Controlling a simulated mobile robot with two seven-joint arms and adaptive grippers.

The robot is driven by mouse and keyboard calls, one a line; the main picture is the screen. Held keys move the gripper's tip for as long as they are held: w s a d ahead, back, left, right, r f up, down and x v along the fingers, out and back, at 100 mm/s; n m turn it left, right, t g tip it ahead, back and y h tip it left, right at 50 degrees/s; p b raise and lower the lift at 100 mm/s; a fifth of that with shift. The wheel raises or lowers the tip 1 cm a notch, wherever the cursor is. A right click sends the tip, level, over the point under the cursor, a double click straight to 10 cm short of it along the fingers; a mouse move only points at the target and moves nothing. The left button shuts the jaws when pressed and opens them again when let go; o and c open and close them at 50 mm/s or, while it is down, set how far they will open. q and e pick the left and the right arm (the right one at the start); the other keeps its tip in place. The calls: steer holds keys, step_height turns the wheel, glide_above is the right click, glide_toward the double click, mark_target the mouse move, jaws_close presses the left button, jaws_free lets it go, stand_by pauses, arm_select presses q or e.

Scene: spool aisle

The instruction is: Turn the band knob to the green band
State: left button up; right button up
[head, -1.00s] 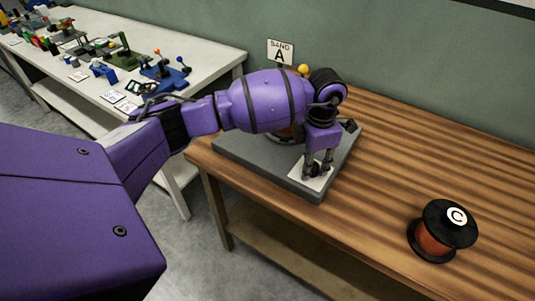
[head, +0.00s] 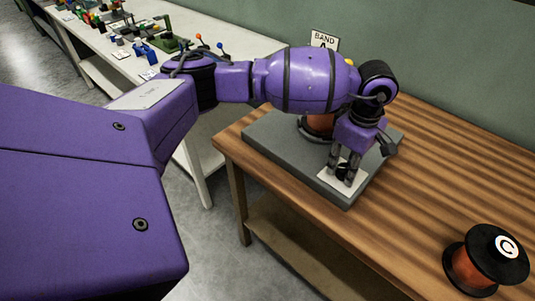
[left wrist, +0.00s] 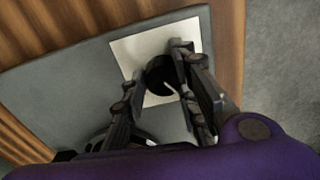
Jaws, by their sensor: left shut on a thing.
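The band knob (left wrist: 160,72) is a small black round knob on a white plate (head: 328,178) at the front corner of a grey base. In the head view my left gripper (head: 345,172) points down over the plate with its fingers around the knob. In the left wrist view the fingers (left wrist: 160,90) stand on both sides of the knob, shut on it. The colour bands cannot be made out in either view. A sign reading "BAND A" (head: 325,40) stands behind, partly hidden by my arm. My right gripper is not in view.
The grey base (head: 270,140) sits on a wooden table, with a copper-coloured spool (head: 318,125) on it partly behind my arm. A black and orange spool marked C (head: 487,258) stands at the right. A white bench (head: 240,45) with several small items is at the left.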

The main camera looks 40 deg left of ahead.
arm_select(q)
steer(key=shift+w+r+m+b, duration=0.15)
steer(key=shift+w+m+b, duration=0.2)
steer(key=shift+m, duration=0.55)
steer(key=m+b, duration=0.1)
steer(key=m, duration=0.1)
steer(key=shift+d+m, duration=0.1)
steer(key=shift+m, duration=0.3)
steer(key=m+b, duration=0.1)
steer(key=m, duration=0.2)
steer(key=shift+s+d+m+b, duration=0.1)
steer(key=shift+s+m+b, duration=0.05)
steer(key=shift+m+b, duration=0.25)
steer(key=shift+d+m+b, duration=0.1)
steer(key=shift+m+b, duration=0.5)
steer(key=shift+m, duration=0.6)
steer(key=shift+s+d+m+b, duration=0.15)
steer(key=shift+m+b, duration=0.4)
steer(key=shift+m, duration=0.65)
steer(key=shift+r, duration=0.1)
steer(key=shift+m, duration=0.3)
steer(key=shift+s, duration=0.1)
